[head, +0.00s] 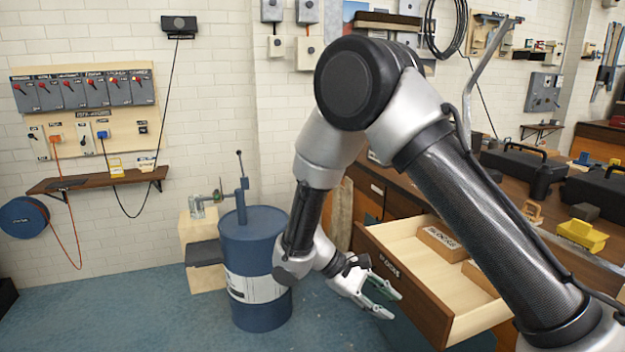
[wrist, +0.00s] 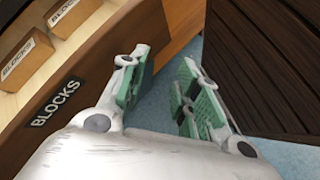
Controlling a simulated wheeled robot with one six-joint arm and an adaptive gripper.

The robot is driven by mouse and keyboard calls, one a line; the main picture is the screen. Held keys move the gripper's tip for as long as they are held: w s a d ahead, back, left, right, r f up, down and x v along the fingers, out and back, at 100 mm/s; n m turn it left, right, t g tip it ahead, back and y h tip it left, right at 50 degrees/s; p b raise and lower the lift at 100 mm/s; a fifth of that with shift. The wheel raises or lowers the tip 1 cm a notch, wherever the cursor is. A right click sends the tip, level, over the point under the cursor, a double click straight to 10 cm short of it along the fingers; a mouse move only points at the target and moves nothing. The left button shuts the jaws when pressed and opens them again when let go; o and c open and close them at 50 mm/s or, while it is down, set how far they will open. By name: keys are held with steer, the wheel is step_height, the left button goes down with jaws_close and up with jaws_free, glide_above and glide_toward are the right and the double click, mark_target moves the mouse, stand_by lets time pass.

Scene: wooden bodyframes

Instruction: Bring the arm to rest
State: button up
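My gripper (head: 383,290) hangs at the end of my bent arm, low in front of the open drawer (head: 405,300) in the head view. In the wrist view my gripper (wrist: 160,95) shows two green-padded fingers spread apart with blue floor between them and nothing held. The drawer front, labelled BLOCKS (wrist: 57,101), is just left of the fingers; I cannot tell whether they touch it. Wooden blocks marked BLOCKS lie inside the drawer, one at its back (head: 440,243) and two showing in the wrist view (wrist: 26,58).
A blue barrel (head: 252,255) stands just left of my gripper. The workbench (head: 545,208) on the right bears black cases (head: 522,165) and a yellow item (head: 582,236). Dark slatted wood (wrist: 265,70) is close on the right in the wrist view.

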steer(key=s+d+r+m+t+y, duration=0.2)
steer(key=s+d+r, duration=0.3)
steer(key=r, duration=0.3)
steer(key=s+d+r+m+t+y, duration=0.2)
steer(key=s+d+r+m+y, duration=0.2)
steer(key=d+r, duration=0.4)
steer(key=s+d+r+m+t+y, duration=0.2)
steer(key=s+d+r+y, duration=0.2)
steer(key=s+d+r, duration=0.3)
step_height(320, 180, up, 3)
steer(key=shift+r+m, duration=0.1)
steer(key=shift+m, duration=0.3)
steer(key=shift+d, duration=0.15)
